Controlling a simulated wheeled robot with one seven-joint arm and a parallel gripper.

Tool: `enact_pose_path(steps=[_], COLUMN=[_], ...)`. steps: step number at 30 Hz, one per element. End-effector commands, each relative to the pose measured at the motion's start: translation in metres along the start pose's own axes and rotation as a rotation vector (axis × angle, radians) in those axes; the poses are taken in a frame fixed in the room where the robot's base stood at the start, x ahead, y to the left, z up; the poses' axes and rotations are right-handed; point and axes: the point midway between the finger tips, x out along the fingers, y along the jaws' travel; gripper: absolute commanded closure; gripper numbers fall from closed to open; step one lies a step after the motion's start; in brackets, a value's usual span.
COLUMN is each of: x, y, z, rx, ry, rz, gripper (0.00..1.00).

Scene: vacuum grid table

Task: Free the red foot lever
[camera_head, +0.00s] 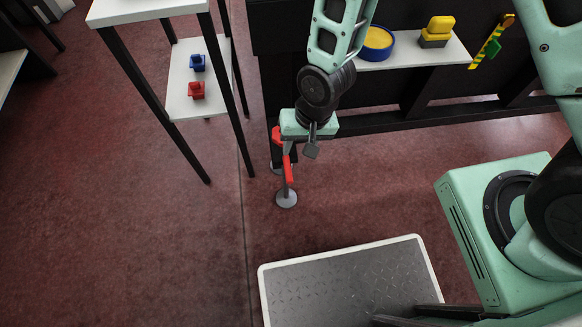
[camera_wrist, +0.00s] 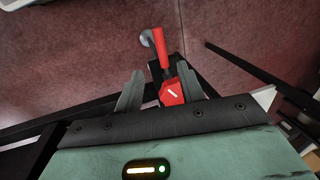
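The red foot lever (camera_head: 288,170) stands low at the table's near left leg, above a round grey foot pad (camera_head: 286,198). In the wrist view the lever's arm (camera_wrist: 159,47) runs up to the grey pad (camera_wrist: 146,39). Its red block with a white mark (camera_wrist: 171,93) shows between my fingers. My gripper (camera_head: 300,150) points down over the lever and partly hides it. In the wrist view my gripper (camera_wrist: 159,70) is open, one finger on each side of the red block. I cannot tell whether either finger touches it.
A dark table frame (camera_head: 400,125) stands behind, with a shelf holding a yellow-and-blue round item (camera_head: 378,43) and a yellow-grey block (camera_head: 436,32). A side stand (camera_head: 207,72) holds blue and red parts at left.

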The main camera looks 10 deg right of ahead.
Motion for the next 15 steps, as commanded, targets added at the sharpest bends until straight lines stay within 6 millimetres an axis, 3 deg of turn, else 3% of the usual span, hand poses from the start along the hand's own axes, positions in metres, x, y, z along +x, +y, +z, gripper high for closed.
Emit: enact_pose_path(steps=[1, 6, 15], x=[0.015, 0.050, 0.096], y=[0.001, 0.001, 0.000], z=[0.001, 0.001, 0.000], rx=[-0.001, 0.000, -0.001], ry=[-0.002, -0.002, 0.000], rz=[0.001, 0.001, 0.000], gripper=[0.61, 0.61, 0.61])
